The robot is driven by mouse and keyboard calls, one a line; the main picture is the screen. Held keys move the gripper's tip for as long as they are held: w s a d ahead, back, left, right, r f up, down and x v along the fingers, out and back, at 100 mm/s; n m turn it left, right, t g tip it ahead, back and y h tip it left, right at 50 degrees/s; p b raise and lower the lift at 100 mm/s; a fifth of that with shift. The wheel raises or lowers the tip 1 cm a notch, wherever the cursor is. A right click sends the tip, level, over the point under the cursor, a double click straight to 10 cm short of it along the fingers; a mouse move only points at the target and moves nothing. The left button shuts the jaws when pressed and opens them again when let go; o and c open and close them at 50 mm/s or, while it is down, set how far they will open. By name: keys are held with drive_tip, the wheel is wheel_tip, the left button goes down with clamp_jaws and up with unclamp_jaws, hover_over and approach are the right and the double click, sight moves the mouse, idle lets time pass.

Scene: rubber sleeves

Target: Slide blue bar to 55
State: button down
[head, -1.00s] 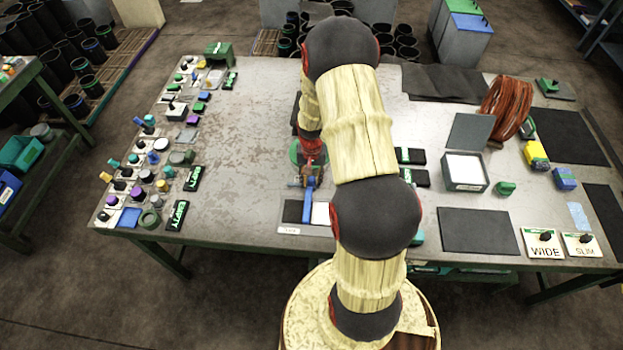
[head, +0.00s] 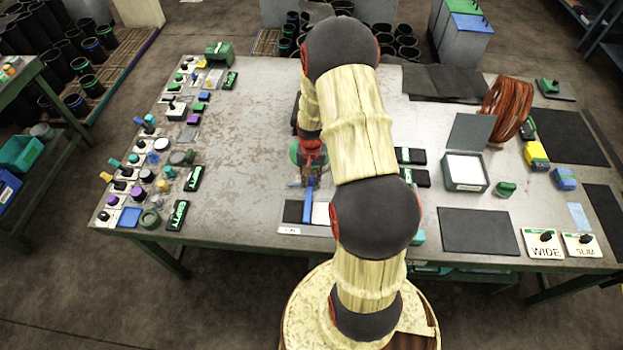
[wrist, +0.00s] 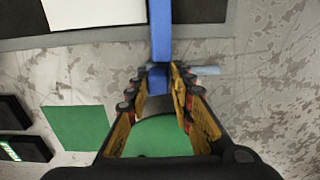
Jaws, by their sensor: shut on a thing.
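The blue bar (head: 308,204) lies across a strip that is black on its left and white on its right, near the front edge of the table. It also shows in the wrist view (wrist: 160,35), running from the top edge down to between the fingers. My gripper (head: 308,183) is at the bar's far end. In the wrist view my gripper (wrist: 160,85) is shut on the blue bar, with one finger on each side. A small label (head: 289,230) lies in front of the strip; its print is too small to read.
Black cases (head: 412,156) lie right of my arm. A grey box with a white top (head: 464,172) and a dark mat (head: 480,231) lie further right. Knobs and switches (head: 150,175) line the left edge. The table between them and the bar is clear.

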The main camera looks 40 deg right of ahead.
drive_tip(key=shift+w+a, duration=0.9)
drive_tip(key=shift+w, duration=0.15)
drive_tip(key=c, duration=1.6)
unclamp_jaws()
drive_tip(key=shift+c, duration=0.2)
drive_tip(key=shift+r, duration=0.1)
wheel_tip(320, 180, up, 12)
drive_tip(key=s+a+r+n+t+b, duration=0.1)
drive_tip(key=s+a+r+n+t, duration=0.1)
drive_tip(key=s+a+r, duration=0.3)
drive_tip(key=s+a+r+n+t+b, duration=0.1)
drive_tip(key=s+a+r+n, duration=0.3)
drive_tip(key=a+r, duration=0.7)
drive_tip(key=s+a+r+n+t+b, duration=0.2)
drive_tip(key=s+a+r+n, duration=0.2)
drive_tip(key=s+a+r, duration=0.3)
drive_tip(key=shift+s+a+r+t+b, duration=0.3)
drive_tip(key=shift+s+a+r+b, duration=0.1)
drive_tip(key=shift+a, duration=0.7)
